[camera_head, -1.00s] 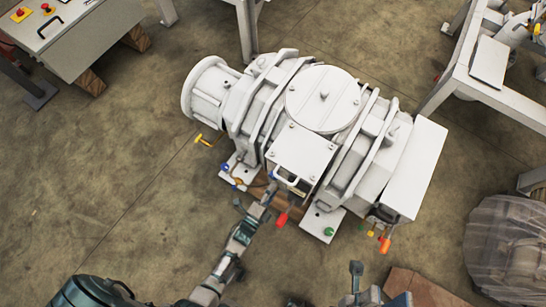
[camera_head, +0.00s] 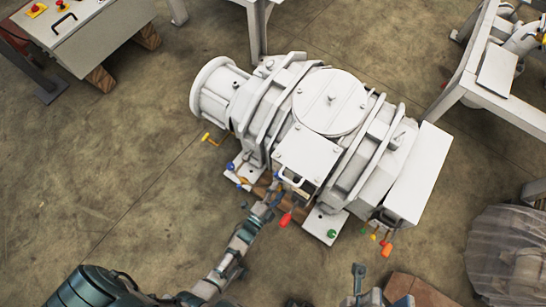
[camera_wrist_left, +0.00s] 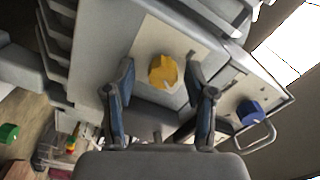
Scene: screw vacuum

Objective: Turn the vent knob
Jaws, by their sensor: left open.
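A white vacuum machine (camera_head: 330,102) lies across the middle of the head view. In the left wrist view a yellow knob (camera_wrist_left: 163,72) sits on a pale plate on the machine, and a blue knob (camera_wrist_left: 250,112) is to its right. None is labelled as the vent knob. My left gripper (camera_wrist_left: 160,85) is open, its fingers on either side of the yellow knob in the picture; I cannot tell whether they touch it. In the head view the left gripper (camera_head: 272,198) is at the machine's near side. My right gripper (camera_head: 358,272) shows partly at the bottom edge, away from the machine.
A red handle (camera_head: 286,219), a green knob (camera_head: 331,234) and an orange handle (camera_head: 387,250) stick out along the machine's near side. A control desk (camera_head: 85,35) stands upper left, and a white frame (camera_head: 490,80) upper right. Floor at left is clear.

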